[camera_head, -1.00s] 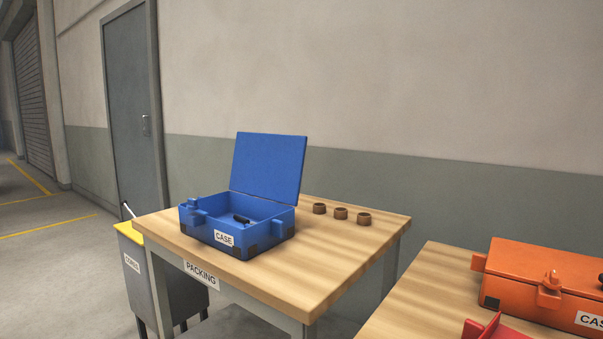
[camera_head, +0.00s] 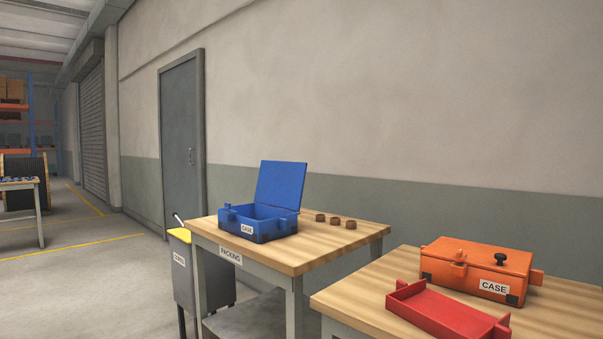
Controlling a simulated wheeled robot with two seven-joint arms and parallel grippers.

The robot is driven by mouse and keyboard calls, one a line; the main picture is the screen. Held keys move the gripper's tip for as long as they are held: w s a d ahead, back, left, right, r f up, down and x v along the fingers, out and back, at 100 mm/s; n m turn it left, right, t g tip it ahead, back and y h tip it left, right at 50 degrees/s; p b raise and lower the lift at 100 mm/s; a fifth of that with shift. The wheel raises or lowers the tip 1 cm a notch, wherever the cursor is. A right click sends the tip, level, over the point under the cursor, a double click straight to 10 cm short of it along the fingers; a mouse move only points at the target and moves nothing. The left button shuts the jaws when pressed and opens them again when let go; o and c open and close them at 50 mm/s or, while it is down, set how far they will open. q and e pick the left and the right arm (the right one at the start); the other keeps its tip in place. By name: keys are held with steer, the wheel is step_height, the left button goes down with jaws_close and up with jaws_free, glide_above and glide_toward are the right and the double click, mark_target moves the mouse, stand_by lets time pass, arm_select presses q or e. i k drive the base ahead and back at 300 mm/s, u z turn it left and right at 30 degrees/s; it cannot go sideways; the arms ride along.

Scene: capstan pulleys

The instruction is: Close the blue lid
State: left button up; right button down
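The blue lid (camera_head: 281,185) stands open, tilted up at the back of the blue case (camera_head: 262,229). The case sits on the wooden packing table (camera_head: 305,252) and has a "CASE" label on its front. Its inside is mostly hidden by the front wall from here. Neither of my grippers is in the head view.
Three small brown rings (camera_head: 335,221) sit right of the blue case. A nearer table (camera_head: 375,299) at right holds a closed orange case (camera_head: 475,264) and a red tray (camera_head: 447,312). A grey bin (camera_head: 183,275) with a yellow top stands left of the packing table. Open floor (camera_head: 90,275) lies further left.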

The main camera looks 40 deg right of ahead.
mark_target(280, 183)
steer(key=z, duration=0.65)
steer(key=i, duration=0.65)
steer(key=z, duration=0.55)
steer(key=i, duration=0.9)
steer(key=u, duration=0.45)
